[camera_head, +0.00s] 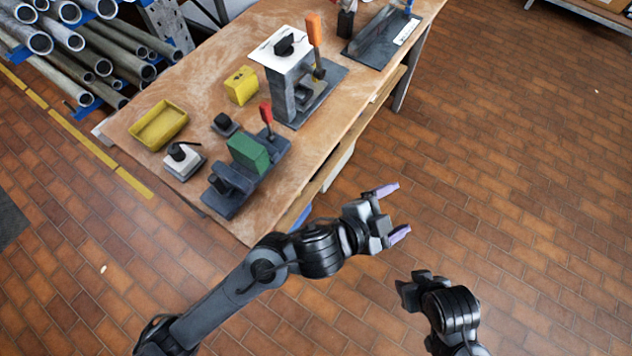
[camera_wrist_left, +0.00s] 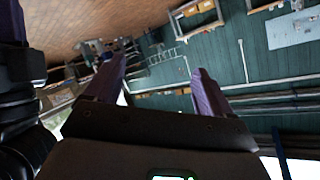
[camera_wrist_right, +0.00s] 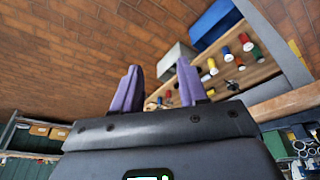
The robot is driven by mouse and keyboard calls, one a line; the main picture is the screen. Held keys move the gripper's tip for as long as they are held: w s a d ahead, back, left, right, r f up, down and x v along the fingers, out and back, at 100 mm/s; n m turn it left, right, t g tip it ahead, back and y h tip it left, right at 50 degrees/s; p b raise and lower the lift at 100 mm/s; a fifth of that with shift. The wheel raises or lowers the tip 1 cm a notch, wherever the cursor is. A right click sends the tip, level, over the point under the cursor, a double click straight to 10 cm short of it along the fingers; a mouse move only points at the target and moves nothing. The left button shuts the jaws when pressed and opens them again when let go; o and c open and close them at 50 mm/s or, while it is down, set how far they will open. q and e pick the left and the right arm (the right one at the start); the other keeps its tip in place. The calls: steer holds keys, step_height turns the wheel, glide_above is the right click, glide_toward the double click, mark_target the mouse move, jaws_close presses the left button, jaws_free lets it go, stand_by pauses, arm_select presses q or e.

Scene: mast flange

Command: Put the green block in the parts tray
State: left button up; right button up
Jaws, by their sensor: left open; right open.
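The green block (camera_head: 249,153) sits in a dark vise-like fixture (camera_head: 228,189) with a red-handled lever, near the front edge of the wooden workbench. The yellow parts tray (camera_head: 159,127) lies at the bench's left end, and I see nothing in it. My left gripper (camera_head: 396,211) is open and empty, over the floor to the right of the bench. It also shows open in the left wrist view (camera_wrist_left: 160,75). My right gripper is open and empty in the right wrist view (camera_wrist_right: 165,85); in the head view its fingers are hard to make out.
On the bench (camera_head: 205,82) stand a yellow block (camera_head: 241,86), a small black part (camera_head: 224,124), a white-based clamp (camera_head: 184,160) and a tall press with an orange handle (camera_head: 290,80). A dark tray (camera_head: 382,38) lies farther back. A pipe rack (camera_head: 75,45) stands left. Floor at right is clear.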

arm_select(q)
steer(key=a+f+n+t+y, duration=0.1)
steer(key=a+f+n+y, duration=0.3)
steer(key=a, duration=0.5)
steer(key=a+f+n+y, duration=0.25)
steer(key=a+n, duration=0.25)
steer(key=a, duration=0.4)
arm_select(e)
steer(key=shift+a, duration=0.1)
steer(key=o, duration=0.8)
steer(key=shift+c, duration=0.2)
arm_select(q)
steer(key=s+a+f+n+g+y, duration=0.2)
steer(key=s+a, duration=0.4)
steer(key=a, duration=0.3)
steer(key=s+a+f+n+g+y, duration=0.2)
steer(key=s+a+f+n, duration=0.2)
steer(key=a, duration=0.6)
step_height(320, 180, down, 3)
steer(key=s, duration=0.2)
steer(key=shift+s+r+n+g, duration=0.15)
steer(key=shift+s+n+g, duration=0.15)
steer(key=shift+s+n, duration=0.1)
steer(key=shift+y, duration=0.25)
